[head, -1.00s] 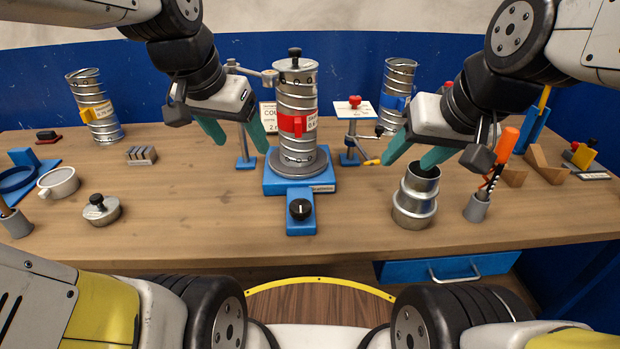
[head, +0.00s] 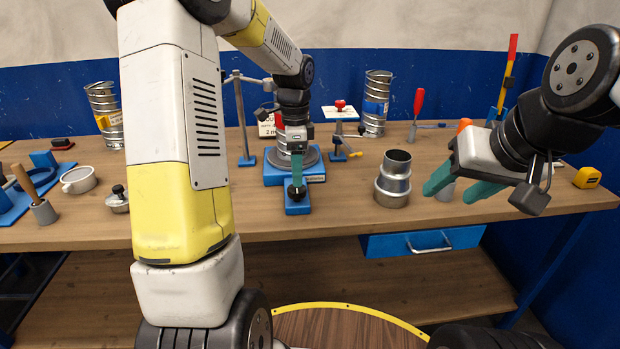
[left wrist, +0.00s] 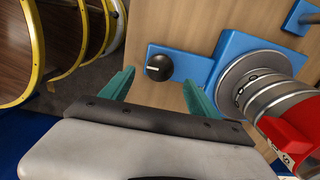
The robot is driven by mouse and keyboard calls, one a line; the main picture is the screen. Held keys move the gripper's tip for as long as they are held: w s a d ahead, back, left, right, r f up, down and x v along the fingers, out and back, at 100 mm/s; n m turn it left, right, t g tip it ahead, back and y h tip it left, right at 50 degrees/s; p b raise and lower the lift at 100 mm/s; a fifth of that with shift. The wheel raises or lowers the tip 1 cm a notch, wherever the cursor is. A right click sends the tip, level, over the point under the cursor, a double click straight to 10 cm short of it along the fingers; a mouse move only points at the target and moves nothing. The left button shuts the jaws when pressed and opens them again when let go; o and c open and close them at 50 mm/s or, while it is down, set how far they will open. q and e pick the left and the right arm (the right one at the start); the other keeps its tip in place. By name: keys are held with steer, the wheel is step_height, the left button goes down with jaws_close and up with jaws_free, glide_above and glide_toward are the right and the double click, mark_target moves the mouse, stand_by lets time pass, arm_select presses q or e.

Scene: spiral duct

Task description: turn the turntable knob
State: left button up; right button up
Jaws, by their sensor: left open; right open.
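The black turntable knob (left wrist: 159,67) sits on the blue base arm (left wrist: 190,66) in front of the turntable (left wrist: 236,78); in the head view the knob (head: 297,192) shows just below my left fingertips. My left gripper (head: 297,178) points down over it. In the left wrist view my left gripper (left wrist: 155,85) is open, with one finger on each side of the knob; I cannot tell if either touches it. The spiral duct (left wrist: 285,110) with its red clamp stands on the turntable, mostly hidden by my left arm in the head view.
A metal duct reducer (head: 393,180) stands right of the turntable. A blue post stand (head: 246,130) and a stand with a red knob (head: 339,125) flank the turntable. A white cup (head: 78,179) and tools lie at the left. Bare tabletop lies before the reducer.

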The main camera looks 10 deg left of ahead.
mark_target(297, 194)
arm_select(q)
step_height(297, 194, down, 6)
steer(key=shift+r, duration=0.15)
steer(key=c, duration=1.4)
steer(key=shift+n, duration=0.3)
